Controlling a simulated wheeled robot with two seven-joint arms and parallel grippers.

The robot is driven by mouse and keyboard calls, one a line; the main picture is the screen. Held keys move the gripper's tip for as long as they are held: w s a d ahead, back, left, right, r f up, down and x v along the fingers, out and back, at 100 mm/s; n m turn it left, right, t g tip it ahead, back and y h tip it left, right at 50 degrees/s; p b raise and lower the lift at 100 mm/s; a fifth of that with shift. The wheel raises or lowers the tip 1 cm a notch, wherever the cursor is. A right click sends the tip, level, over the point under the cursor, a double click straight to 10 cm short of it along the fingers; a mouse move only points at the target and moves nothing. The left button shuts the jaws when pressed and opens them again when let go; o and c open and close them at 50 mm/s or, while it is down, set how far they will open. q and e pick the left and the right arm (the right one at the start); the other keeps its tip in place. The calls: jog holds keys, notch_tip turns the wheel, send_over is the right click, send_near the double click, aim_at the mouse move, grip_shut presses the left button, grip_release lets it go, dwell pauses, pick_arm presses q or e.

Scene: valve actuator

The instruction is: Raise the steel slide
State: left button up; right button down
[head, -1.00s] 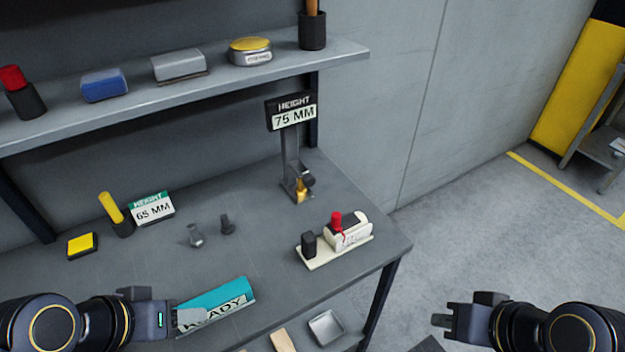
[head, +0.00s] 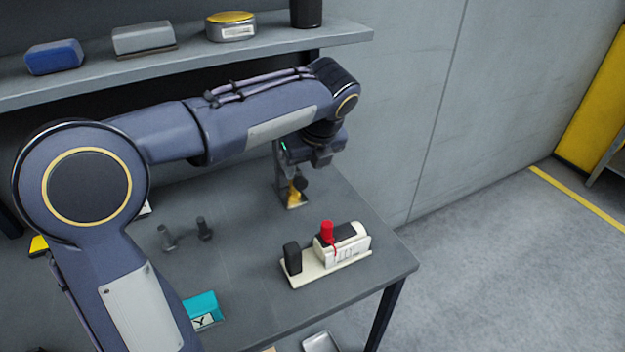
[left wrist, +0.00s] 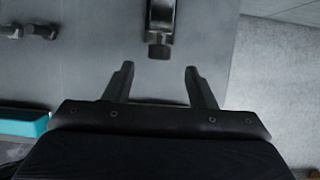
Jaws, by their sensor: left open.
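The height stand (head: 281,172) stands near the back right of the bench, with a grey steel upright, a yellow part (head: 295,194) low on it and a dark knob (head: 300,183). My left arm hides its upper part and the 75 MM sign. I cannot tell the slide apart from the upright. My left gripper (head: 319,160) is just in front of and above the knob, open and empty. In the left wrist view, the gripper (left wrist: 158,72) has its fingers spread, with the knob (left wrist: 158,48) ahead, roughly centred between them and apart from both. My right gripper is not in view.
A cream base with a red-topped device (head: 345,250) stands near the bench's right edge. Two small grey metal parts (head: 185,232) lie left of it. A teal READY block (head: 203,309) sits at the front. A shelf (head: 190,62) runs above the back.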

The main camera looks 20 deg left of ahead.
aim_at(301, 179)
pick_arm(q)
jog(key=x, duration=0.6)
jog(key=shift+b, duration=0.3)
grip_shut()
